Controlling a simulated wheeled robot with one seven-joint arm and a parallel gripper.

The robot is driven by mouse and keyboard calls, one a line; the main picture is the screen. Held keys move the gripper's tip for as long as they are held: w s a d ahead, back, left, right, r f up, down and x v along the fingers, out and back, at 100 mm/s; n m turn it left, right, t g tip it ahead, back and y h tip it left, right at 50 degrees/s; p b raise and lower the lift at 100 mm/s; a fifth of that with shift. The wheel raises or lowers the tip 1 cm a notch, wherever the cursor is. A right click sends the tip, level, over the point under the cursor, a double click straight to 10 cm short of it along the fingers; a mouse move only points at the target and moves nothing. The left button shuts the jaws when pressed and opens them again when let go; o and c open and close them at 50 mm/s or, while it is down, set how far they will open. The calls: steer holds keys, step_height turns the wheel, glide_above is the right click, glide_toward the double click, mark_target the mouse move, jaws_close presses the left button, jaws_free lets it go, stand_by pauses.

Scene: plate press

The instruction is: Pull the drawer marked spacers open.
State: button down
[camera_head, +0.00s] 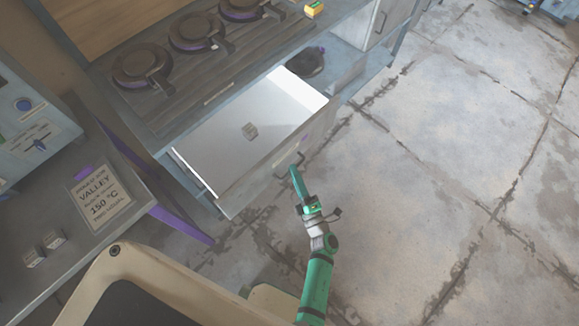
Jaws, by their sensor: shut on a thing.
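A drawer (215,140) stands open under the bench top, in the middle of the head view. Its pale inside floor shows, with a small grey block lying on it. The drawer front carries a pale label (285,152) that is too small to read. A dark bar handle (283,176) sits on the front. My gripper (293,168) is at this handle and shut on it, reaching up from below. The exact finger contact is small and partly hidden.
The bench top (215,85) above holds several dark round presses. A dark round item (308,63) lies in an open space right of the drawer. A sign (97,193) reading "VALLEY 150 °C" is at left. Bare floor (430,170) is clear to the right.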

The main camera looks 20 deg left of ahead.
steer(key=shift+d, duration=0.45)
steer(key=c, duration=1.8)
jaws_free()
steer(key=shift+c, duration=0.2)
steer(key=v, duration=1)
steer(key=shift+s+d, duration=0.25)
steer(key=shift+s, duration=0.05)
